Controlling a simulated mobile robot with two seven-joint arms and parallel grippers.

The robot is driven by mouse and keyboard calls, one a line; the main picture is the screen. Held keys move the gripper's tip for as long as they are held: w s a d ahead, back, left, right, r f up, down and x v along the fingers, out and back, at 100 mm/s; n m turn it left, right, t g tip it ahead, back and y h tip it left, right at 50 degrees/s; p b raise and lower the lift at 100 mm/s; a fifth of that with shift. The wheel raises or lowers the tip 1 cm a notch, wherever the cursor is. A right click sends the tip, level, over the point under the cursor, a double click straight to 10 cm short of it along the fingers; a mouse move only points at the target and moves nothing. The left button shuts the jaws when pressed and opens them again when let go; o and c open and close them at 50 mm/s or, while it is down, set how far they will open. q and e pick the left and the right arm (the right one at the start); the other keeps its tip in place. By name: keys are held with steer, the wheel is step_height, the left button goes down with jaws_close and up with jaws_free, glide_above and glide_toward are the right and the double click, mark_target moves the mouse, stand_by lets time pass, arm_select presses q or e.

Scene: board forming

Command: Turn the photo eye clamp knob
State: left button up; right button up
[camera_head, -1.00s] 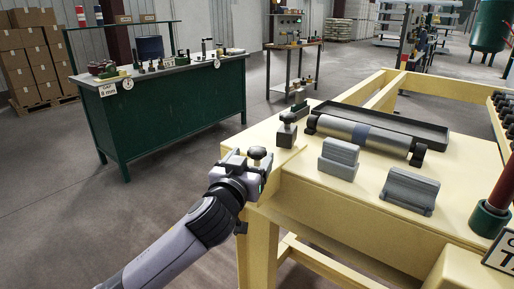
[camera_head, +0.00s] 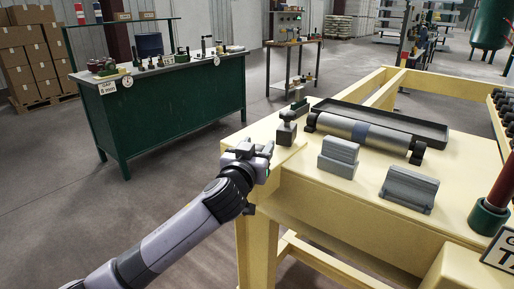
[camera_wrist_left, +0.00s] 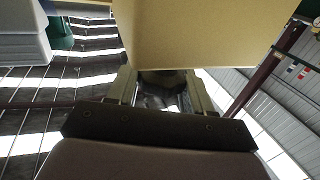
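My left gripper (camera_head: 266,151) is at the left front corner of the yellow frame table (camera_head: 330,205), its fingers pointing right and slightly up. In the left wrist view its two fingers (camera_wrist_left: 160,92) stand apart, with a dark, rounded thing (camera_wrist_left: 160,78) between them, under the yellow edge. This may be the black clamp knob, which the gripper hides in the head view. I cannot tell whether the fingers press on it. Just behind stands a small grey-green block with a black top (camera_head: 287,128). My right gripper is not in view.
Two grey blocks (camera_head: 338,157) (camera_head: 408,189), a roller (camera_head: 365,136) and a dark tray (camera_head: 425,126) are on the yellow table. A red post in a green base (camera_head: 488,220) is at right. A green workbench (camera_head: 175,110) stands at left, with open floor between.

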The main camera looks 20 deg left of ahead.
arm_select(q)
steer(key=shift+d+f+n+y+b, duration=0.1)
steer(key=shift+f+n+y+b, duration=0.15)
steer(key=shift+n+y+b, duration=0.7)
steer(key=n+y+b, duration=0.1)
steer(key=y+b, duration=0.2)
steer(key=shift+f+n+g+y, duration=0.1)
steer(key=shift+n+g+y, duration=0.25)
steer(key=shift+g, duration=0.05)
steer(key=shift+n+g+y+b, duration=0.4)
steer(key=shift+n+y+b, duration=0.3)
steer(key=shift+y+b, duration=0.25)
steer(key=shift+n+g+y+b, duration=0.7)
steer(key=shift+n+y+b, duration=0.25)
steer(key=shift+y, duration=0.3)
steer(key=shift+r+n+g+y+b, duration=0.25)
steer(key=shift+n+g+y+b, duration=0.35)
steer(key=shift+y, duration=0.2)
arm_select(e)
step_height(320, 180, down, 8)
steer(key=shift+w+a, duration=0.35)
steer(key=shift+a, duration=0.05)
arm_select(q)
steer(key=o, duration=1)
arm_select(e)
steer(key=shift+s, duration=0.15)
